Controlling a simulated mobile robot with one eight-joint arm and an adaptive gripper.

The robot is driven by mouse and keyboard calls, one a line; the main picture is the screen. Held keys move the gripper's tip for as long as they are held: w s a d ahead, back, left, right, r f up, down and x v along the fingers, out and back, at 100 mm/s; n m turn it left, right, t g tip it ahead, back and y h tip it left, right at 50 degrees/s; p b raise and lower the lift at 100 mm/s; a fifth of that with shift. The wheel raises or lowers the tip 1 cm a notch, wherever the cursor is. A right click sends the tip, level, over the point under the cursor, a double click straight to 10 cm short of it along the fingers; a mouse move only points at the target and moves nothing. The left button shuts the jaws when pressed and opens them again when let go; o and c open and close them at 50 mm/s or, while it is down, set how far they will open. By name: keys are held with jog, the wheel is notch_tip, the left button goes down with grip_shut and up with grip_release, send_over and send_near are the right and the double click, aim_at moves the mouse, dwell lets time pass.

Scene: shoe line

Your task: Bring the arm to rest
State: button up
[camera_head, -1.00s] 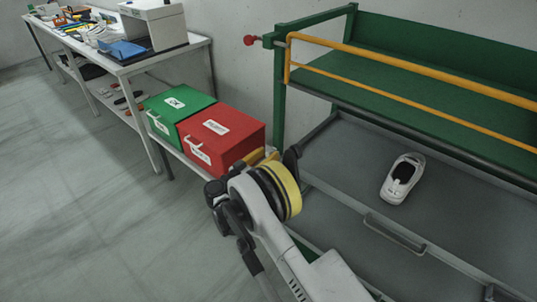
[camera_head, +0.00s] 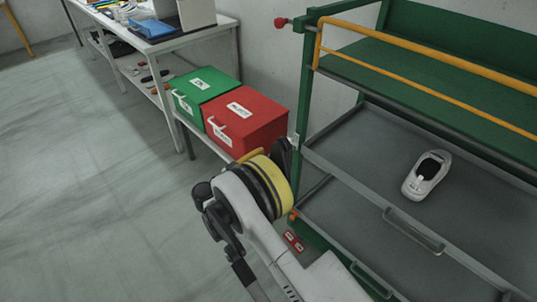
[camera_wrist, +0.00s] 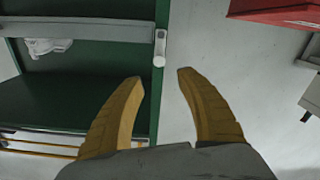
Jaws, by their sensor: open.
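My gripper shows in the wrist view (camera_wrist: 160,90) with its two yellow fingers apart and nothing between them. Beyond the fingers are pale floor or wall and the edge of the green rack. In the head view my arm (camera_head: 262,225) is folded at the lower middle, in front of the rack's left end. The fingertips cannot be made out in the head view.
A green and grey rack (camera_head: 345,165) with yellow rails stands at right, with a white shoe (camera_head: 426,176) on its grey shelf. A green box (camera_head: 202,92) and a red box (camera_head: 247,122) sit left of it. A cluttered table (camera_head: 180,42) stands behind. Floor (camera_head: 90,200) at left is clear.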

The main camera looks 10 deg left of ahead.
jog(key=w+d+r+n+g+y, duration=0.1)
jog(key=w+d+r+n+g, duration=0.2)
jog(key=d+r, duration=0.6)
jog(key=s+d+r+g+y, duration=0.3)
jog(key=s+d+r, duration=0.2)
jog(key=d+r, duration=0.55)
jog(key=s+d+y, duration=0.3)
jog(key=s+d, duration=0.2)
jog(key=s, duration=0.9)
jog(key=s+d+n+g+y, duration=0.1)
jog(key=s+d+y, duration=0.3)
jog(key=s, duration=1)
jog(key=shift+s+d+r+n, duration=0.2)
jog(key=shift+d+n, duration=0.1)
jog(key=shift+d, duration=0.45)
